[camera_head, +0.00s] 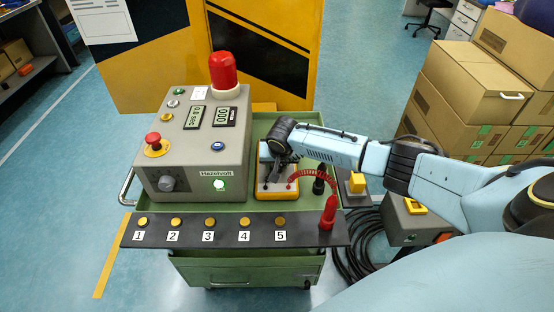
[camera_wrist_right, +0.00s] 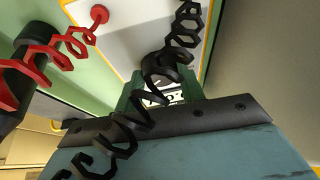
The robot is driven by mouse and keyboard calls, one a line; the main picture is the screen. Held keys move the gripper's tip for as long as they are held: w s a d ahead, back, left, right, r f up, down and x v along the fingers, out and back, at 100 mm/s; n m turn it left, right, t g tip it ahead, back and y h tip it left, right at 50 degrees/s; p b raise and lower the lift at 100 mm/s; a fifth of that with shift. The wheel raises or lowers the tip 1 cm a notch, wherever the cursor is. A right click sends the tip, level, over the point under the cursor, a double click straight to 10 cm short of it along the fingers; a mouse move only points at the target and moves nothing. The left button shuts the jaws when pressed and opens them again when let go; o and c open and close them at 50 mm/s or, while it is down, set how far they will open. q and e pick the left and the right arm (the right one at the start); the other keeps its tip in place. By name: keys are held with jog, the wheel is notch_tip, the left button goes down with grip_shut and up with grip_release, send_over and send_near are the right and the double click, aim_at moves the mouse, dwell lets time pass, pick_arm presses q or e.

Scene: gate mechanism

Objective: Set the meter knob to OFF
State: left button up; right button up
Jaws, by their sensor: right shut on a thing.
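The yellow meter (camera_head: 290,195) with a pale face lies on the green cart, right of the grey console. My right gripper (camera_head: 273,168) reaches over the meter from the right, with its jaws shut at the meter's far part. The meter knob is hidden under the gripper in the head view, and its setting cannot be read. In the right wrist view the pale meter face (camera_wrist_right: 125,35) shows beyond the gripper (camera_wrist_right: 160,95). A black coiled lead crosses in front of the jaws there and hides the grip. My left gripper is not in view.
The grey console (camera_head: 215,160) stands close on the left. A black strip (camera_head: 190,232) with numbered buttons lies in front. Cardboard boxes (camera_head: 470,90) stand right.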

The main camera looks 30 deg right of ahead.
jog(key=shift+s+r+n+y+p, duration=0.15)
jog(key=shift+n+y+p, duration=0.15)
jog(key=shift+n+p, duration=0.8)
jog(key=shift+p, duration=0.05)
jog(key=shift+d+n+y, duration=0.15)
jog(key=shift+n+y, duration=0.35)
jog(key=shift+n, duration=0.4)
jog(key=n, duration=0.1)
jog(key=n+y, duration=0.1)
jog(key=shift+d+f+n+b, duration=0.1)
jog(key=shift+f+n+b, duration=0.15)
jog(key=shift+n+b, duration=0.1)
pick_arm(q)
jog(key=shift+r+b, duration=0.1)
jog(key=shift+b, duration=1)
pick_arm(e)
jog(key=shift+w+d+n+y, duration=0.15)
jog(key=shift+n+y, duration=0.55)
jog(key=shift+n, duration=1.15)
jog(key=o, duration=1)
jog(key=shift+c, duration=0.2)
